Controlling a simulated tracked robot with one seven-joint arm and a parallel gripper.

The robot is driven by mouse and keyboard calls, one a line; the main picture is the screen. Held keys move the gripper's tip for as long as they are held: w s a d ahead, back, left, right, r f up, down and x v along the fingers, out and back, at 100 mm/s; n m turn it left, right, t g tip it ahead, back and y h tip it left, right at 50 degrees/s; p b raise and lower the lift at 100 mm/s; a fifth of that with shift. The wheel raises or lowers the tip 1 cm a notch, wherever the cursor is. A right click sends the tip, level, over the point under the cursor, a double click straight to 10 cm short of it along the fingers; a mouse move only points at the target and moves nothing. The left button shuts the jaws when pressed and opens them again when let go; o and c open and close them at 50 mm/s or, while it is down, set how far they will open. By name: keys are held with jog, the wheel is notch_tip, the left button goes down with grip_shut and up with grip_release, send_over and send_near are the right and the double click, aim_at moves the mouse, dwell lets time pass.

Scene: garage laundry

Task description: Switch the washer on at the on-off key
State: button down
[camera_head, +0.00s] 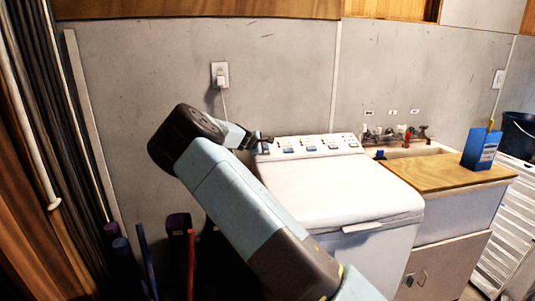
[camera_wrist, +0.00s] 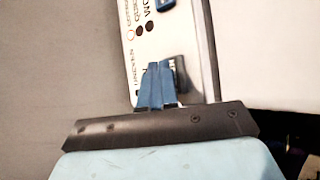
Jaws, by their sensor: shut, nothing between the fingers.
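The white washer (camera_head: 335,190) stands at the middle with its lid closed. Its control panel (camera_head: 310,146) runs along the back edge, with several blue keys and small printed marks. My gripper (camera_head: 264,141) is at the panel's left end. In the wrist view my blue fingers (camera_wrist: 158,68) are shut together with nothing between them, over the panel (camera_wrist: 180,30). A dark key (camera_wrist: 181,73) shows just right of the fingertips, partly hidden by them. I cannot tell whether they touch it. Another blue key (camera_wrist: 165,4) is at the top edge.
A wooden counter (camera_head: 445,172) with a sink and taps (camera_head: 395,133) is right of the washer, with a blue box (camera_head: 481,148) on it. A wall outlet (camera_head: 220,75) with a cord is behind my arm. Poles and tools (camera_head: 185,235) stand at the lower left.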

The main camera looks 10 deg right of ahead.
jog(key=shift+r, duration=0.15)
jog(key=r, duration=0.1)
jog(key=s+r, duration=0.1)
jog(key=r, duration=0.1)
jog(key=s+r, duration=0.1)
jog(key=shift+r, duration=0.2)
dwell(0.4)
dwell(0.4)
